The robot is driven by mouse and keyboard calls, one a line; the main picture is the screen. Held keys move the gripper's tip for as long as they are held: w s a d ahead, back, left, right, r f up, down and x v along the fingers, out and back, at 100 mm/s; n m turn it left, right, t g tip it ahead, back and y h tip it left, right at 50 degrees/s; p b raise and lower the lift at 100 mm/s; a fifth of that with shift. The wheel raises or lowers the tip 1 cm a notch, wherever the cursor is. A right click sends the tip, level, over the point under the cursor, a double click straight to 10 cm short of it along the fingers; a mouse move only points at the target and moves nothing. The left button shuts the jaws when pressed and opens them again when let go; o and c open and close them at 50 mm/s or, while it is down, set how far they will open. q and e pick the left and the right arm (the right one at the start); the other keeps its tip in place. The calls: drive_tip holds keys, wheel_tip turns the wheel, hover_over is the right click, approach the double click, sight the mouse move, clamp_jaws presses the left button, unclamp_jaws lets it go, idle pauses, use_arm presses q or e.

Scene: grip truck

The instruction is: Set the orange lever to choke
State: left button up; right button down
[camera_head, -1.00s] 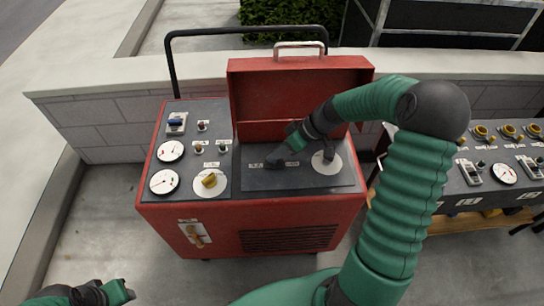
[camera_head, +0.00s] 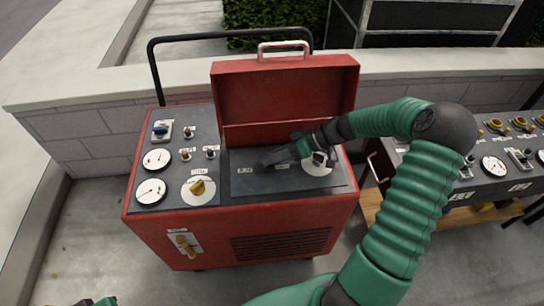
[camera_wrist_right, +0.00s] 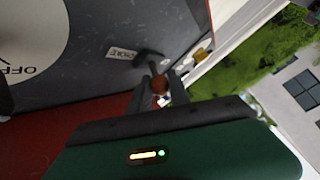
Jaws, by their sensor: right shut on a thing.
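In the head view my right gripper (camera_head: 268,161) reaches in from the right, low over the dark panel (camera_head: 300,185) of the red machine. It hides the lever there. Only a bit of my left gripper (camera_head: 104,301) shows at the bottom left edge, apart from the machine.
The raised red lid (camera_head: 285,95) stands behind the panel. A white dial (camera_head: 318,169) is right of the gripper, partly hidden. Gauges, switches and a yellow knob (camera_head: 198,187) are on the left panel. A second control bench (camera_head: 490,190) stands at the right.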

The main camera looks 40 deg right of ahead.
drive_tip(key=shift+s+f, duration=0.15)
drive_tip(key=shift+f, duration=0.05)
drive_tip(key=c, duration=1.6)
unclamp_jaws()
drive_tip(key=o, duration=0.4)
drive_tip(key=shift+d, duration=0.1)
drive_tip(key=shift+r, duration=0.1)
drive_tip(key=shift+s+d+r, duration=0.1)
drive_tip(key=shift+d+r, duration=0.15)
drive_tip(key=p+v, duration=0.1)
drive_tip(key=v, duration=0.5)
drive_tip(key=shift+s+d+p, duration=0.2)
drive_tip(key=shift+d+p, duration=0.15)
